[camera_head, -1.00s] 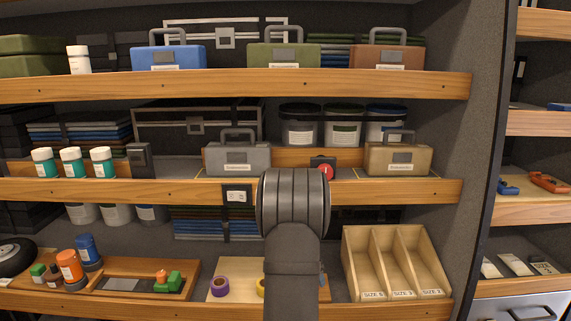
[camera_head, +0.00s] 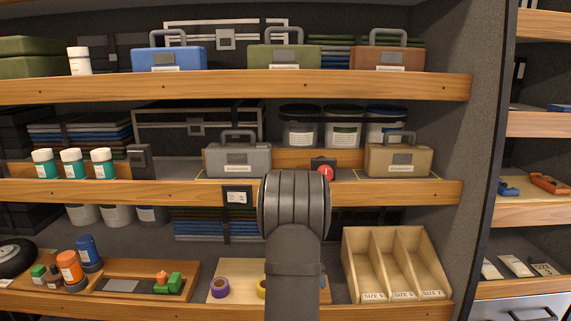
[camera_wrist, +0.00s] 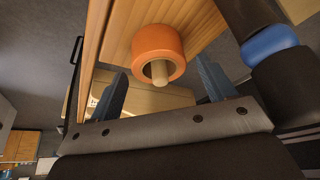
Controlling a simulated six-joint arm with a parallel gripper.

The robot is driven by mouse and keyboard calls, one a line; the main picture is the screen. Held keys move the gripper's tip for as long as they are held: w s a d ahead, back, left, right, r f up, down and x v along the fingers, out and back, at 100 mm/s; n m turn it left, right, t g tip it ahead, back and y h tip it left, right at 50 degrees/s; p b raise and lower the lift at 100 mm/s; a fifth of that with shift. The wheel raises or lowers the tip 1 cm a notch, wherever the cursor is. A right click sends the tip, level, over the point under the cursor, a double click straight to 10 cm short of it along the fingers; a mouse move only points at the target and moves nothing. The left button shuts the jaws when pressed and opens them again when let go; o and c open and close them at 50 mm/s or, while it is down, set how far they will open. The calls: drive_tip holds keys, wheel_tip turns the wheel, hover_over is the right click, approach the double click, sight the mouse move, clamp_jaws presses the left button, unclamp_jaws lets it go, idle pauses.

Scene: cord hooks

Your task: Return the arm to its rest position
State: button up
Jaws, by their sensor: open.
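My arm (camera_head: 293,205) stands upright in front of the lower shelves in the head view, its rounded joint near the middle shelf edge. My gripper is hidden there. In the wrist view my gripper (camera_wrist: 160,72) is open, with its two blue-grey fingers apart. An orange roll (camera_wrist: 158,42) around a pale wooden peg shows between and beyond the fingers. I cannot tell how far it is from the fingertips. Nothing is seen held.
On the bottom shelf, a purple roll (camera_head: 220,287) and a partly hidden yellow roll (camera_head: 261,288) lie left of my arm. A wooden divider box (camera_head: 350,268) stands to its right. A red button (camera_head: 326,172) and grey case (camera_head: 238,160) sit on the shelf behind.

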drive_tip(key=v, duration=1.2)
drive_tip(key=x, duration=1.2)
drive_tip(key=shift+f, duration=0.2)
wheel_tip(320, 180, up, 10)
drive_tip(key=s+a+f+n, duration=0.1)
drive_tip(key=s+a, duration=0.1)
drive_tip(key=a, duration=0.4)
drive_tip(key=s+a, duration=0.3)
drive_tip(key=a, duration=0.4)
drive_tip(key=w+a+f, duration=0.1)
drive_tip(key=a+f, duration=0.1)
drive_tip(key=a, duration=0.1)
drive_tip(key=w+a+f, duration=0.1)
drive_tip(key=a+f, duration=0.1)
drive_tip(key=a, duration=0.1)
drive_tip(key=w+a+f, duration=0.1)
drive_tip(key=a+f, duration=0.1)
drive_tip(key=a, duration=0.1)
drive_tip(key=shift+w+a+f, duration=0.1)
drive_tip(key=shift+w+a, duration=0.05)
drive_tip(key=shift+a, duration=0.05)
drive_tip(key=f, duration=0.1)
drive_tip(key=a+f, duration=0.1)
drive_tip(key=f, duration=0.1)
drive_tip(key=shift+w+f, duration=0.15)
drive_tip(key=shift+w, duration=0.05)
drive_tip(key=shift+f, duration=0.7)
drive_tip(key=shift+c, duration=0.5)
